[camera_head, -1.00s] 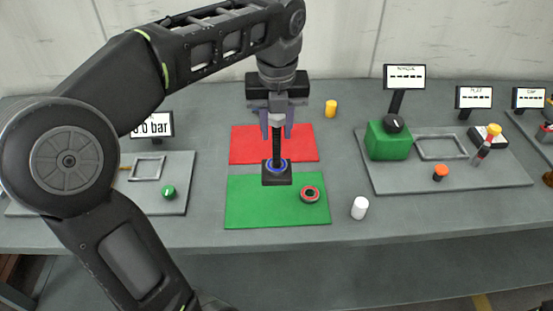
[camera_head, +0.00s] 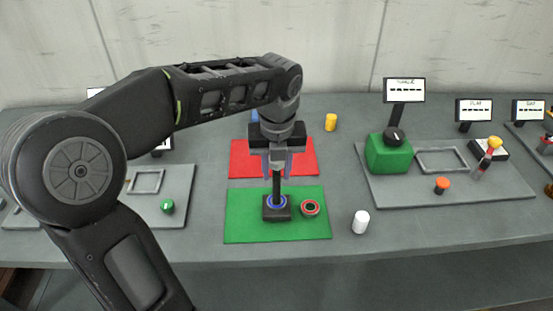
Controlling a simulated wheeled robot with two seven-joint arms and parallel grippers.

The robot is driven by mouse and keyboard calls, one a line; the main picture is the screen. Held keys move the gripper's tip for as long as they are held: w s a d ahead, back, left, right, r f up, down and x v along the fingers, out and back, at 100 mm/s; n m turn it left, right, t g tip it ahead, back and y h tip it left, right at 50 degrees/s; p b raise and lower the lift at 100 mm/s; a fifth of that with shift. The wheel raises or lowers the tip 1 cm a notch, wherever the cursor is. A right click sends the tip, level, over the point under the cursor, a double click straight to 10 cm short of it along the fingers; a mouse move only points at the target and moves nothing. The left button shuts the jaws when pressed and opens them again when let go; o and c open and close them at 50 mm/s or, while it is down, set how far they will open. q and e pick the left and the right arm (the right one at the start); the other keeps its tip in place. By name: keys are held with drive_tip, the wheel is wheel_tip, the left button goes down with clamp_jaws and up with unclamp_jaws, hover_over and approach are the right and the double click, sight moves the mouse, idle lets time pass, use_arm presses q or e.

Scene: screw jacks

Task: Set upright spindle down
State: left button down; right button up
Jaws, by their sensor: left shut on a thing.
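My left gripper (camera_head: 277,170) is shut on the upper part of a dark upright spindle (camera_head: 277,189). The spindle has a square black base with a blue ring at its foot (camera_head: 277,207). The base is over the green mat (camera_head: 245,230), near its middle. It looks on or just above the mat; I cannot tell which. A round dark piece with a red ring (camera_head: 310,208) stands on the green mat right beside the base. A red mat (camera_head: 243,160) lies behind, partly hidden by my arm. My right gripper is not in view.
A white cylinder (camera_head: 361,222) stands right of the green mat. A yellow cylinder (camera_head: 331,122) stands behind, near the red mat. A grey panel (camera_head: 400,184) with a green box (camera_head: 388,155) and displays is at right. Another panel (camera_head: 176,210) is at left. The front left of the green mat is clear.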

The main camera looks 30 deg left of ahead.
use_arm(q)
drive_tip(key=shift+f, duration=0.25)
drive_tip(key=c, duration=1.1)
unclamp_jaws()
drive_tip(key=shift+f, duration=0.1)
drive_tip(key=shift+o, duration=0.2)
